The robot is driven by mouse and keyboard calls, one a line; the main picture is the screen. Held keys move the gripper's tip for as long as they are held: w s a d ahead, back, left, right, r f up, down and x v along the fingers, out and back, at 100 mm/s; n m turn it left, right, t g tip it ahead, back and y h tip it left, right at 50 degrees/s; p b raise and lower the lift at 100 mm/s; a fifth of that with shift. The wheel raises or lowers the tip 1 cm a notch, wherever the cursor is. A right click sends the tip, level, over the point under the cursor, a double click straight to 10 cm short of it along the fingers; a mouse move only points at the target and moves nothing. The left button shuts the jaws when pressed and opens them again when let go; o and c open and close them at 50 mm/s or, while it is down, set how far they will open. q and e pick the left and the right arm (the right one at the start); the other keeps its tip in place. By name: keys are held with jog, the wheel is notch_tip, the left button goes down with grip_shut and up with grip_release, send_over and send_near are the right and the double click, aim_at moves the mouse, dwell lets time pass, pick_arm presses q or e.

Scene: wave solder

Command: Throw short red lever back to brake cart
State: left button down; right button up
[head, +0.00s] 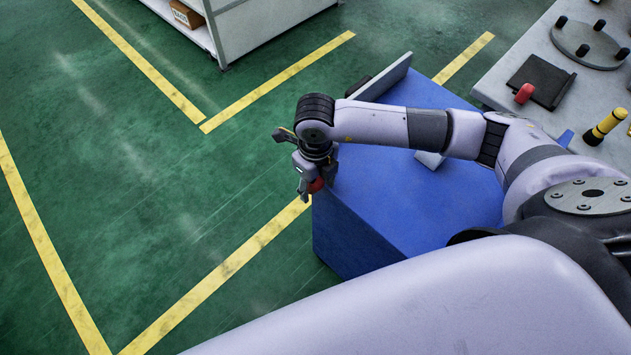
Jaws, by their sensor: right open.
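The blue cart (400,218) stands in the middle of the head view, with a grey upright plate (384,78) at its far edge. A small red part (316,186), which looks like the end of the short lever, shows at the cart's left edge. My right gripper (292,163) hangs beside that edge, open, with one finger close to the red part. I cannot tell whether they touch. The lever's shaft is hidden behind the gripper and cart edge. My right arm crosses over the cart top. My left gripper is not in view.
A grey table (510,62) at the right holds a black pad (541,82), a red knob (524,93), a yellow-and-black handle (605,126) and a round pegged fixture (590,45). A white shelf (265,25) with a cardboard box (187,14) stands at the back. Green floor at left is clear.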

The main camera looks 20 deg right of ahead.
jog(key=shift+c, duration=0.5)
grip_shut()
